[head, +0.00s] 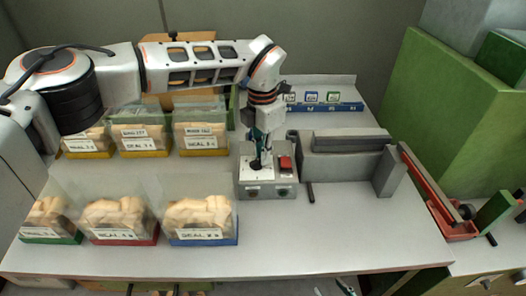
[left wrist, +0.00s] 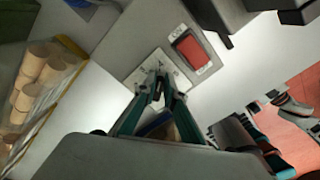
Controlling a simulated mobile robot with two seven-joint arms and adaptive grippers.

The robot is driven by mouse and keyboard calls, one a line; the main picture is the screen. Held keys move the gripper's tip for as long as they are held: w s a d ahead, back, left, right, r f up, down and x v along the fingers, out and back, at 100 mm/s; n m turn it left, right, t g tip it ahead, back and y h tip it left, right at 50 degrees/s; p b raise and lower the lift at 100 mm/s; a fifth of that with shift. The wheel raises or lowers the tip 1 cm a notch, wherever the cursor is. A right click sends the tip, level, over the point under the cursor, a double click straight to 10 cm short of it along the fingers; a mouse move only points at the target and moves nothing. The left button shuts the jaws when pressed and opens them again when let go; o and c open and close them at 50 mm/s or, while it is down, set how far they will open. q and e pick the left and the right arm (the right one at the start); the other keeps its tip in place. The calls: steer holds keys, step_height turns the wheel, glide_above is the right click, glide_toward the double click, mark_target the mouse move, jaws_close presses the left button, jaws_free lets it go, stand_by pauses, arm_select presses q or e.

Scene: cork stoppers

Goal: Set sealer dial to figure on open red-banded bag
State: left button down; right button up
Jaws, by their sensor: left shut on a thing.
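The sealer's control box (head: 266,191) stands mid-table, with a red switch (head: 285,162) on top; the switch also shows in the left wrist view (left wrist: 191,49). My left gripper (head: 257,164) reaches down to the box's pale dial plate (left wrist: 144,72), left of the switch. Its fingertips (left wrist: 160,88) are shut on the dial, which they mostly hide; its setting cannot be read. The red-banded bag (head: 120,215) stands in the front row, middle, with pale stoppers inside. Its label (head: 120,234) reads SEAL, but the figure is too small to read surely. Part of my right gripper (head: 345,288) shows at the bottom edge.
A green-banded bag (head: 46,217) and a blue-banded bag (head: 199,216) flank the red-banded one. Several yellow-banded bags stand behind. The sealer's grey bar (head: 345,144) and a red-handled lever (head: 425,182) lie right of the box. The front right tabletop is clear.

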arm_select(q)
steer(key=shift+w+n, duration=0.1)
steer(key=shift+n, duration=0.4)
steer(key=c, duration=2.1)
jaws_free()
steer(key=shift+c, duration=0.2)
steer(key=shift+r, duration=0.1)
step_height(320, 180, up, 12)
